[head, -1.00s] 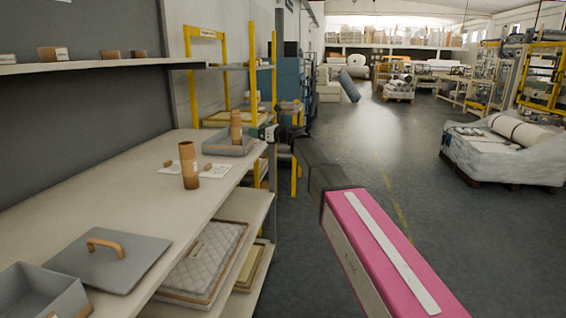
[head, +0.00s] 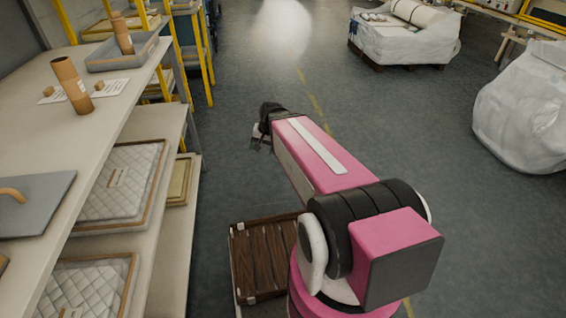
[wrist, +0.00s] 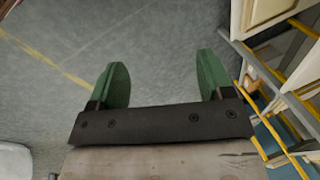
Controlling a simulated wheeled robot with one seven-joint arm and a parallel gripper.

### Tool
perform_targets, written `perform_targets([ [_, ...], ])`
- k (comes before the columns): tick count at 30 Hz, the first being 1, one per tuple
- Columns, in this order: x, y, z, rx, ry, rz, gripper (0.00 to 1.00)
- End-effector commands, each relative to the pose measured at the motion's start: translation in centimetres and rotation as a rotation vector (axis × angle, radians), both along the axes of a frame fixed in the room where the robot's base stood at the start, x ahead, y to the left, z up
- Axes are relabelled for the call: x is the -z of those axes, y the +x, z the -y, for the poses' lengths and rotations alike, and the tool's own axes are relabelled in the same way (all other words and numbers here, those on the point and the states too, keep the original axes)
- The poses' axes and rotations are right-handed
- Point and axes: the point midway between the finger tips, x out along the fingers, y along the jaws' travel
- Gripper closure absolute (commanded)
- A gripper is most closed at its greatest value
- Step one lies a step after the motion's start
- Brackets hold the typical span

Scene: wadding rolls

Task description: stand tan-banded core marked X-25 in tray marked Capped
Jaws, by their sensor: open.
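A brown cardboard core (head: 122,36) stands upright in a shallow grey tray (head: 105,64) at the far end of the bench. Another brown core (head: 72,86) with a small white label stands on the bench in front of the tray. Their markings and the tray's name are too small to read, so I cannot tell which is X-25. My gripper (head: 260,138) is out over the floor, right of the bench and well apart from both cores. In the wrist view its two green fingers (wrist: 161,76) are spread, with nothing between them.
White papers (head: 96,91) and a small brown plug (head: 99,86) lie by the nearer core. A grey lid (head: 36,208) with a tan handle lies nearer on the bench (head: 100,140). Quilted panels (head: 122,182) fill the shelf below. Floor to the right is clear up to wrapped pallets.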

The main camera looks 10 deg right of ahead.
Motion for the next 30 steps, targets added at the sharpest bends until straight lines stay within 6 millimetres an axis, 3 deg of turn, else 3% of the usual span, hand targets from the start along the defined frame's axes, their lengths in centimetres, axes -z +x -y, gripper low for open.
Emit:
perform_targets([
  [1,1.0,-2.8,2.0,-0.073,-0.070,-0.021,0.26],
  [3,2.0,-4.9,4.3,-0.170,-0.153,-0.045,0.26],
  [7,3.0,-7.1,6.5,-0.279,-0.236,-0.080,0.26],
  [24,3.1,-7.4,7.0,-0.309,-0.256,-0.088,0.26],
  [25,3.1,-7.4,7.0,-0.309,-0.256,-0.088,0.30],
  [27,3.1,-7.4,7.0,-0.308,-0.255,-0.088,0.52],
  [28,3.1,-7.4,7.0,-0.308,-0.255,-0.088,0.57],
  [30,3.1,-7.4,7.0,-0.308,-0.255,-0.088,0.57],
])
